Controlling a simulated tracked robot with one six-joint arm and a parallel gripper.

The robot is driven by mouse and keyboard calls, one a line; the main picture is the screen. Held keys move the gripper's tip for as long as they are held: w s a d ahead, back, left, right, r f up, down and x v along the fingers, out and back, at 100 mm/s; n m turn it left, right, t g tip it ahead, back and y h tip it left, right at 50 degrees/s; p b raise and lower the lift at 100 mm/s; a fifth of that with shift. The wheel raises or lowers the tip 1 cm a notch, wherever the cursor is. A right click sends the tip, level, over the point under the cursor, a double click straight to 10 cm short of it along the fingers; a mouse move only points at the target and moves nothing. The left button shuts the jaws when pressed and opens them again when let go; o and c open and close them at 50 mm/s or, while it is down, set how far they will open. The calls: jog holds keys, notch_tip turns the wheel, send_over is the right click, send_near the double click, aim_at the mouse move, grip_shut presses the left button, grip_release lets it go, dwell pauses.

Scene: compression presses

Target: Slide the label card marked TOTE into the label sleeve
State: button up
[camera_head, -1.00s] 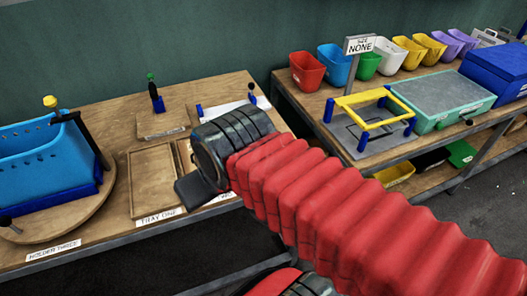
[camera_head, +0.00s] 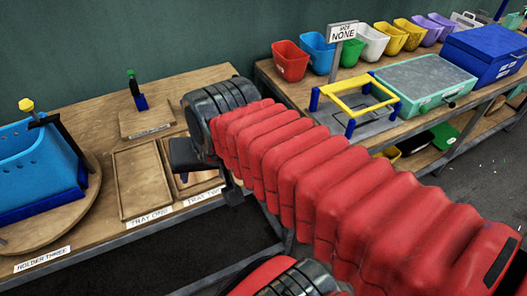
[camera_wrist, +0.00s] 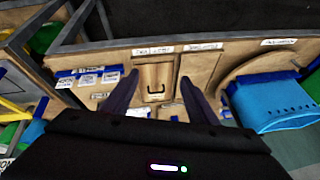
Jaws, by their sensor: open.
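My gripper (camera_wrist: 159,78) is open; its two dark fingers stand apart above tray two in the wrist view, with nothing seen between them. In the head view, only dark parts by the arm's end show, over the same tray. A row of small white label cards (camera_wrist: 88,79) sits on a blue strip left of the fingers in the wrist view. Their print is too small to tell which reads TOTE. A blue perforated tote (camera_head: 35,165) stands on a round wooden board at the left; it also shows in the wrist view (camera_wrist: 272,108). I cannot make out the label sleeve.
The right bench carries a yellow frame (camera_head: 357,95), a teal box (camera_head: 425,85) and coloured bins.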

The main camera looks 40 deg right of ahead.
jog(key=w+d+f+m, duration=0.1)
jog(key=w+d+m, duration=0.1)
jog(key=d+m, duration=0.9)
jog(key=w+d+f+m+g+h, duration=0.1)
jog(key=d+f+m, duration=0.1)
jog(key=d+m, duration=1)
jog(key=m, duration=1.1)
jog(key=shift+w+d+f, duration=0.15)
jog(key=shift+w+d, duration=0.15)
jog(key=shift+w, duration=0.1)
jog(key=shift+f, duration=0.1)
jog(key=a+x, duration=0.1)
jog(key=x, duration=0.7)
jog(key=shift+d+f, duration=0.2)
jog(key=shift+d, duration=0.3)
jog(key=shift+w+f, duration=0.1)
jog(key=shift+x, duration=2.5)
